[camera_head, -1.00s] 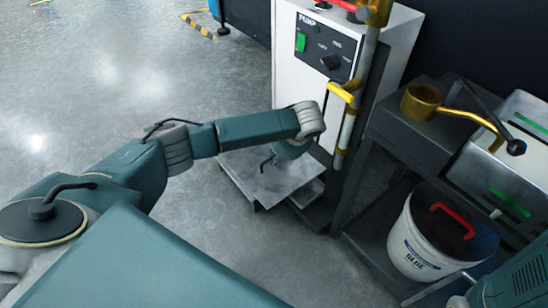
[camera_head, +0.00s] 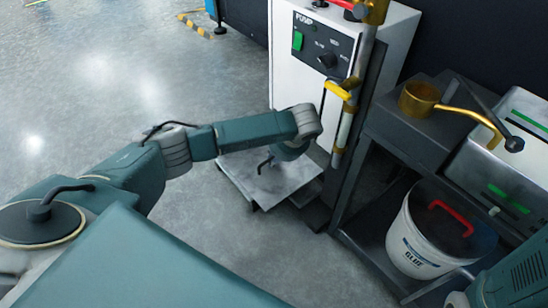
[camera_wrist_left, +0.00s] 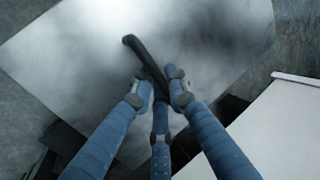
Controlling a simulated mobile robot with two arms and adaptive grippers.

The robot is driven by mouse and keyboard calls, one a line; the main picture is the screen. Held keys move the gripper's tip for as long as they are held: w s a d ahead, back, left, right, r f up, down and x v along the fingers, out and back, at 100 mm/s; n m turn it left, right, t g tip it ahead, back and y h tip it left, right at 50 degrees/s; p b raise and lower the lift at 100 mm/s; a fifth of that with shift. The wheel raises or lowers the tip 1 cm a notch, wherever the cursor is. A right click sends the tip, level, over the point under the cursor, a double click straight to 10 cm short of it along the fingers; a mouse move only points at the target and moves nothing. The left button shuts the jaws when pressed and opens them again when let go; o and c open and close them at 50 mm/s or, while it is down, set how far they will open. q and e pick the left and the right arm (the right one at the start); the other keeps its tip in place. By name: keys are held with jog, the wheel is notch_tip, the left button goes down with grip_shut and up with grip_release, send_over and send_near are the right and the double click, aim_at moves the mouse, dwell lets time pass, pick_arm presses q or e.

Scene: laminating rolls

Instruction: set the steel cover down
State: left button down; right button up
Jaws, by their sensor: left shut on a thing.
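The steel cover (camera_head: 245,182) is a flat grey plate with a black handle. It lies roughly level, low in front of the white pump cabinet. My left gripper (camera_wrist_left: 160,82) is shut on the black handle (camera_wrist_left: 146,55), with the plate spread out beneath its fingers. In the head view my left wrist hides the fingertips and part of the plate. I cannot tell whether the cover touches what is under it. My right gripper is out of view.
The pump cabinet (camera_head: 290,60) stands right behind the cover. A pipe with a yellow handle (camera_head: 338,90) rises beside it. At right a dark cart (camera_head: 400,130) holds a brass pot (camera_head: 420,98) above and a glue bucket (camera_head: 410,240) below. The floor at left is clear.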

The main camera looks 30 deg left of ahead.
pick_arm(q)
jog(key=shift+s+f, duration=0.1)
jog(key=shift+f, duration=0.5)
jog(key=c, duration=1.6)
grip_release()
jog(key=shift+f, duration=0.1)
jog(key=shift+s, duration=0.1)
